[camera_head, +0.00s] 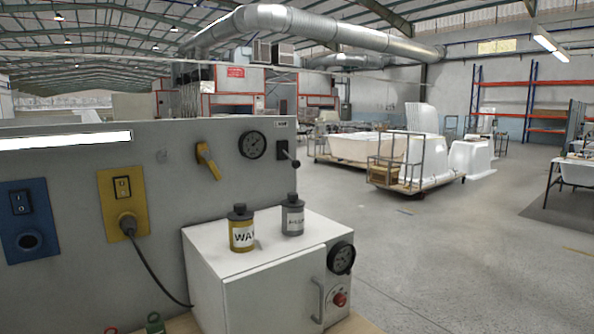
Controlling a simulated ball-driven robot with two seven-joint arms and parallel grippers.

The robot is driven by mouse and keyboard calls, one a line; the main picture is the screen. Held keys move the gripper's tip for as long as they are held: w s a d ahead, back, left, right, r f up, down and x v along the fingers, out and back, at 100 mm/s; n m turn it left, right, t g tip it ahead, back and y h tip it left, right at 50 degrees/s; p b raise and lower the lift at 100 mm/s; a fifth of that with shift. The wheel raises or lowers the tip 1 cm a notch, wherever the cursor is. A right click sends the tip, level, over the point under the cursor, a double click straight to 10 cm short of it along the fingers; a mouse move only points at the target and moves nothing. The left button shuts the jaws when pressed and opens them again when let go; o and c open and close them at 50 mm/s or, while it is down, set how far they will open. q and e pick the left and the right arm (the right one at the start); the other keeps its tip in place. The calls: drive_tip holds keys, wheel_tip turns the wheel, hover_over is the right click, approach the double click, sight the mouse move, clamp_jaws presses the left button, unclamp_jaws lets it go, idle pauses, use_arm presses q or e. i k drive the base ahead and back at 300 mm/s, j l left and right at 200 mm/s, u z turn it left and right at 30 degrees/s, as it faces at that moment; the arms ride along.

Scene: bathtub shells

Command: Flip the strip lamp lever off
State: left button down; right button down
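The strip lamp (65,140) is a long bright white bar on the left of the grey panel, and it looks lit. A small lever (289,156) with a dark round knob sits on a dark plate near the panel's right edge. Its arm slants down to the right. A small white label, too small to read, is above it. Neither of my grippers is in view.
The panel (170,195) also carries a yellow handle (208,162), a gauge (253,145), a yellow plate with a plugged-in cable (124,205) and a blue socket plate (28,220). A white cabinet (250,295) below the lever bears two labelled bottles.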

sight(296, 163)
drive_tip(key=i+l+u, duration=0.1)
drive_tip(key=l+u, duration=0.15)
drive_tip(key=u, duration=0.15)
drive_tip(key=l+u, duration=0.3)
drive_tip(key=u, duration=0.15)
drive_tip(key=l+u, duration=0.4)
drive_tip(key=i+j, duration=0.05)
drive_tip(key=j, duration=0.05)
